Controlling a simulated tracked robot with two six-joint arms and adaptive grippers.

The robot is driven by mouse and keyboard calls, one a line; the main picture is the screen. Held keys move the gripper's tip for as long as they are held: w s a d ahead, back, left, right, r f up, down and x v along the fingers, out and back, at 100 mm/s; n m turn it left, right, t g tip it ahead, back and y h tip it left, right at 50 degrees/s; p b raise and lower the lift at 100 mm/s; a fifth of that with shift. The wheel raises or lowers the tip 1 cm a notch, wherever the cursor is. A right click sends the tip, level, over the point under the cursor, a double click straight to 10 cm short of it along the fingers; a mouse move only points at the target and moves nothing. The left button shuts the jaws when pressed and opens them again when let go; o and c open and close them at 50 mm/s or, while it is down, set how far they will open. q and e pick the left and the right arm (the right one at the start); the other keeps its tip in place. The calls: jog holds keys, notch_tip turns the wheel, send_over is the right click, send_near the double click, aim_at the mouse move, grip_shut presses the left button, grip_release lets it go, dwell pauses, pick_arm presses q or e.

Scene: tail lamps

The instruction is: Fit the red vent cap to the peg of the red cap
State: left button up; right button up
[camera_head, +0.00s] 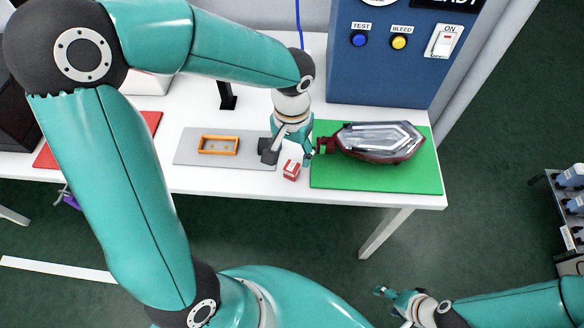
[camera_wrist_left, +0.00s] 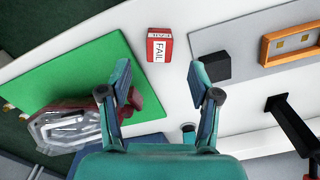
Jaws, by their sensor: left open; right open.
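A tail lamp with a clear lens and dark red housing (camera_head: 378,141) lies on the green mat. It also shows in the left wrist view (camera_wrist_left: 62,126), its narrow dark red end beside one finger. I cannot make out a separate red vent cap, nor a peg on a red cap. My left gripper (camera_head: 292,149) is open and points down at the gap between the grey and green mats. In the left wrist view its fingers (camera_wrist_left: 160,80) are apart with nothing between them. My right gripper (camera_head: 388,298) is open and empty, away from the table's front.
A small red box marked FAIL (camera_wrist_left: 159,45) stands just in front of my left gripper (camera_head: 291,170). An orange frame (camera_head: 219,138) and a black block (camera_head: 267,151) are on the grey mat (camera_head: 195,158). The green mat (camera_head: 400,183) has bare room in front. A blue panel (camera_head: 385,80) stands behind.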

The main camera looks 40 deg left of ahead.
aim_at(292, 166)
pick_arm(q)
jog(key=shift+s+d+f, duration=0.1)
jog(key=shift+s+f, duration=0.05)
jog(key=shift+f, duration=2.8)
jog(key=c, duration=1)
jog(key=shift+r, duration=0.15)
notch_tip(292, 166, up, 20)
jog(key=shift+f+p, duration=0.1)
jog(key=shift+p, duration=0.7)
